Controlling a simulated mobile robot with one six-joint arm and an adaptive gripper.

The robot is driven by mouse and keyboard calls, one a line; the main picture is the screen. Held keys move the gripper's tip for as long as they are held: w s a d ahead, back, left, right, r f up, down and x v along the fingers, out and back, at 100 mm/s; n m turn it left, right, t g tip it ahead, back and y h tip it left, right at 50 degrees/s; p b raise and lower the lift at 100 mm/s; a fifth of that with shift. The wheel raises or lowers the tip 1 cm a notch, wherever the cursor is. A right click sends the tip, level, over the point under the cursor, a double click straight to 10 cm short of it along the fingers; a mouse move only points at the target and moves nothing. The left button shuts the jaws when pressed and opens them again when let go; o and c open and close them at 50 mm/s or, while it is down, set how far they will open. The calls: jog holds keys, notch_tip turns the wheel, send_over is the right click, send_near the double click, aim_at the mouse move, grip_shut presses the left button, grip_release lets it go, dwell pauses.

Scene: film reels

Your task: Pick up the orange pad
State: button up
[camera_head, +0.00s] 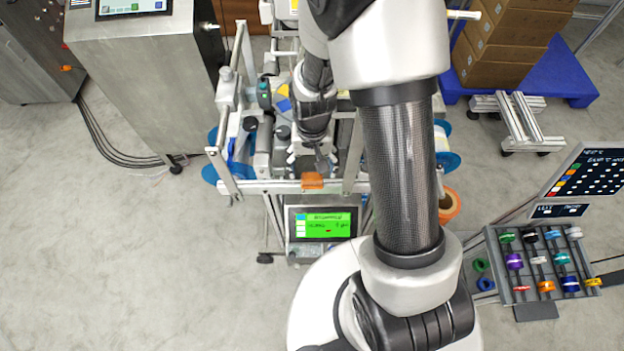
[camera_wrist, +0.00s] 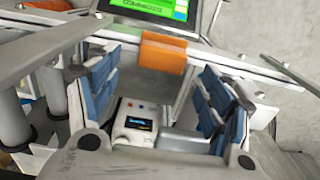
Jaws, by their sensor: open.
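The orange pad (camera_head: 312,181) sits on the front rail of the metal machine frame, just above the green screen in the head view. In the wrist view the orange pad (camera_wrist: 163,53) hangs over the pale rail, beyond the fingers and near the middle. My gripper (camera_head: 312,155) is over the machine, behind the pad in the head view. In the wrist view my gripper (camera_wrist: 158,100) is open, its two blue-padded fingers apart with nothing held between them. The pad is not touched by the fingers.
A green-screened panel (camera_head: 323,225) is below the rail. Blue reels (camera_head: 447,162) and an orange reel (camera_head: 449,205) flank the machine. A small device with a display (camera_wrist: 135,124) lies beneath my fingers. A rack of coloured spools (camera_head: 540,262) stands at right. Open floor lies left.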

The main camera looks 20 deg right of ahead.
aim_at(312, 172)
notch_tip(312, 172, down, 4)
jog(key=shift+w+b, duration=0.1)
jog(key=shift+b, duration=0.65)
jog(key=shift+c, duration=0.3)
jog(key=c, duration=1.1)
